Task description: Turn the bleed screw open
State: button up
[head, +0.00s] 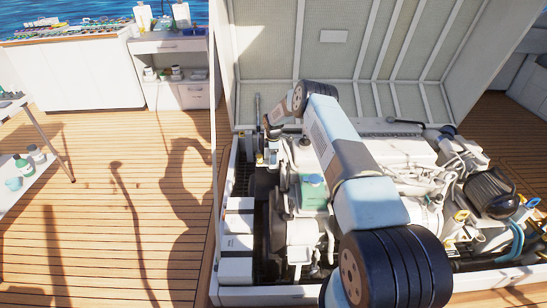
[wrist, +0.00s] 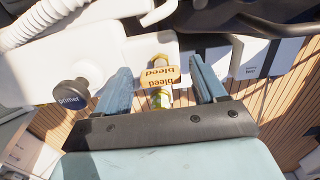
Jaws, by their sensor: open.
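In the wrist view my gripper (wrist: 158,66) is open, with one blue finger on each side of the tan tags marked "bleed" (wrist: 160,76). A gap shows between each finger and the tags; I see no contact. How deep the screw sits between the fingers is hard to tell. In the head view my arm reaches over the engine (head: 410,160), and I cannot make out the screw there.
A dark knob marked "primer" (wrist: 70,92) sits left of the fingers in the wrist view. A white ribbed hose (wrist: 45,20) runs above it. White boxes (head: 237,245) stand along the hatch's left side. The raised hatch lid (head: 335,60) stands behind the engine.

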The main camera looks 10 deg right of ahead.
notch_tip(320, 180, up, 13)
jog(key=shift+r, duration=0.15)
dwell(0.4)
jog(key=s+r+m+t, duration=0.1)
jog(key=s+r+m, duration=0.15)
jog(key=r, duration=0.95)
jog(key=s+r+m, duration=0.1)
jog(key=s+r, duration=0.3)
jog(key=r, duration=0.8)
jog(key=s+r+m+t+h, duration=0.15)
jog(key=s+r+m, duration=0.25)
jog(key=s+r, duration=1.2)
jog(key=s+r+m+t, duration=0.1)
jog(key=s+r+m, duration=0.1)
jog(key=s+r, duration=0.55)
jog(key=s+r+m+t, duration=0.15)
jog(key=s+r, duration=0.25)
jog(key=s, duration=0.6)
jog(key=s+f+m, duration=0.1)
jog(key=s+m, duration=0.1)
jog(key=s, duration=0.8)
jog(key=s+d+f+m+y, duration=0.1)
jog(key=s+f+m, duration=0.1)
jog(key=s, duration=0.9)
jog(key=shift+s+m+t, duration=0.2)
jog(key=shift+m+t, duration=0.1)
jog(key=shift+m, duration=0.3)
